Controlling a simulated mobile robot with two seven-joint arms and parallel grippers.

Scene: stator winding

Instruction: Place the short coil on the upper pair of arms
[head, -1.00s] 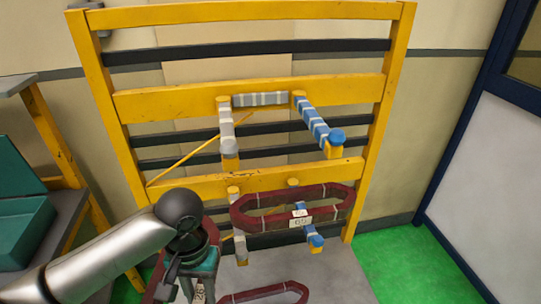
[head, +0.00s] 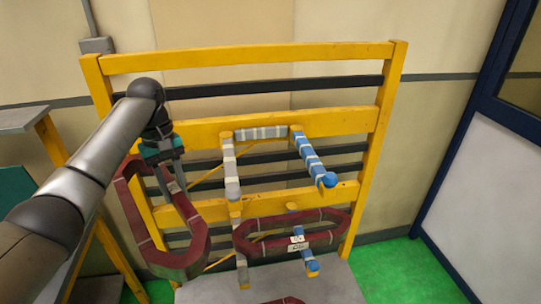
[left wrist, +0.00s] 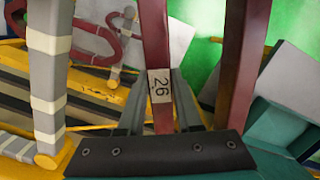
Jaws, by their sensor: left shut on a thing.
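My left gripper (head: 172,182) is shut on a dark red coil (head: 196,262), left of the yellow frame's arms. The coil hangs tilted from the fingers, clear of the arms. In the left wrist view the coil's bar (left wrist: 154,40), with a "26" label, sits between the fingers (left wrist: 158,112). The upper pair of arms is empty: a grey taped arm (head: 231,175) and a blue taped arm (head: 312,158). The grey taped arm also shows in the left wrist view (left wrist: 44,75). Another dark red coil (head: 252,238) is around the lower pair of arms. My right gripper is out of view.
The yellow frame (head: 240,58) has dark crossbars. A grey taped bar (head: 262,132) spans the upper arms' bases. Part of a third red coil (head: 285,301) shows on the grey platform (head: 335,286). A yellow-legged stand (head: 50,140) is at left. Space before the upper arms is clear.

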